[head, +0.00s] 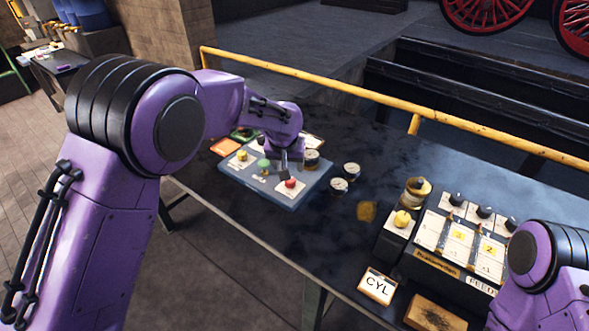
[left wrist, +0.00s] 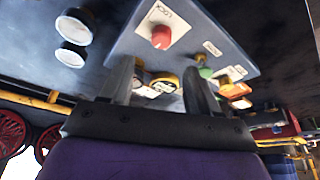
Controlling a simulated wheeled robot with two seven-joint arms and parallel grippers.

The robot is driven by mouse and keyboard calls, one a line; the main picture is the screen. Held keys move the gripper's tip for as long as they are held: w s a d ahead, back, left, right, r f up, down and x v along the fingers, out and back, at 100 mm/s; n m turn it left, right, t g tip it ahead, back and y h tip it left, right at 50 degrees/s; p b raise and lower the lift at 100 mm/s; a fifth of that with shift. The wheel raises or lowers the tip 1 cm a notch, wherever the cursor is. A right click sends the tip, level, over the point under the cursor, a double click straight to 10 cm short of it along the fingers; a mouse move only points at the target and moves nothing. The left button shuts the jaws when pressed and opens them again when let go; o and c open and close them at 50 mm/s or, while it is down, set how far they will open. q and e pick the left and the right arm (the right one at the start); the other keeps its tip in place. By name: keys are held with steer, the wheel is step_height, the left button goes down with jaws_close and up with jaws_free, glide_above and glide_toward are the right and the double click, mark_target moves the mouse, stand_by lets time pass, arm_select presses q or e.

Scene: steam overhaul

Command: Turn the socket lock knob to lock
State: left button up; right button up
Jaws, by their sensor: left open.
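The blue-grey panel (head: 262,196) lies on the dark table, with a yellow knob (head: 242,155), a green knob (head: 263,164) and a red knob (head: 290,184). In the left wrist view the red knob (left wrist: 161,37) sits on a white plate whose label seems to read LOCK (left wrist: 163,14). My left gripper (head: 284,170) is over the panel, just behind the red knob. In the left wrist view its fingers (left wrist: 163,75) are apart, with the red knob beyond them and not between them. My right gripper is out of view; only part of my right arm shows.
Two round gauge-like pieces (head: 338,186) stand right of the panel. A second panel with black knobs, a yellow knob (head: 402,218) and a CYL plate (head: 378,286) are at the right. A yellow rail (head: 330,84) runs behind the table. The table between the panels is mostly clear.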

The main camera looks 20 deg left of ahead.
mark_target(290, 183)
arm_select(q)
steer(key=x, duration=0.1)
steer(key=p+x, duration=0.1)
steer(key=x, duration=0.1)
steer(key=shift+s+f, duration=0.2)
steer(key=shift+f, duration=0.25)
steer(key=p+x, duration=0.1)
steer(key=x, duration=0.5)
steer(key=shift+w+p, duration=0.15)
steer(key=shift+p, duration=0.15)
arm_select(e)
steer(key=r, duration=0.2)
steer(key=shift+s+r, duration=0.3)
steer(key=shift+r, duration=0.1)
arm_select(q)
steer(key=shift+r, duration=0.1)
steer(key=c, duration=1)
